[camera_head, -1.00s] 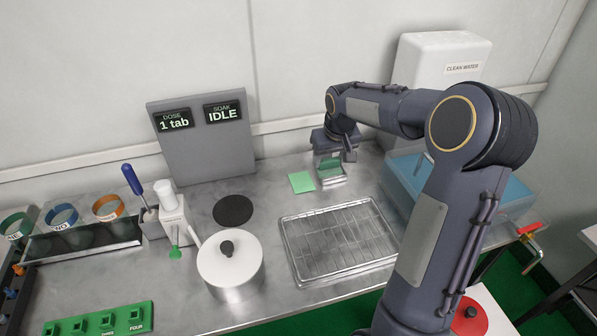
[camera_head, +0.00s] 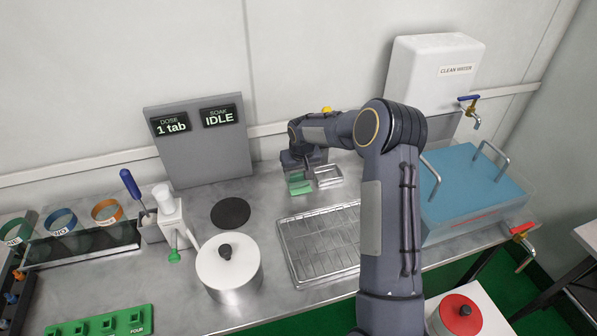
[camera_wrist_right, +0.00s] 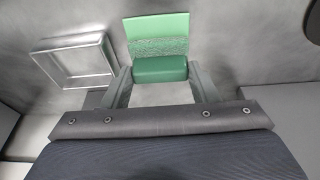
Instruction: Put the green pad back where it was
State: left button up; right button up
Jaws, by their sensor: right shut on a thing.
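The green pad (camera_wrist_right: 160,69) is between the two fingers of my right gripper (camera_wrist_right: 160,80), which is shut on it. In the head view the pad (camera_head: 300,187) shows low under the gripper. A light green square (camera_wrist_right: 157,25) lies flat on the bench just beyond the pad in the wrist view. The pad overlaps the square in that view, and I cannot tell whether it touches the bench. An empty metal-rimmed holder (camera_head: 328,177) stands just right of the pad in the head view. My left gripper is not in view.
A wire rack tray (camera_head: 318,240) lies in front of the gripper. A white-lidded pot (camera_head: 228,268) and a black disc (camera_head: 231,212) are to the left. The grey display panel (camera_head: 200,140) stands behind. A blue water tank (camera_head: 475,190) is at the right.

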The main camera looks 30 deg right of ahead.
jog(key=o, duration=1)
jog(key=shift+f, duration=0.1)
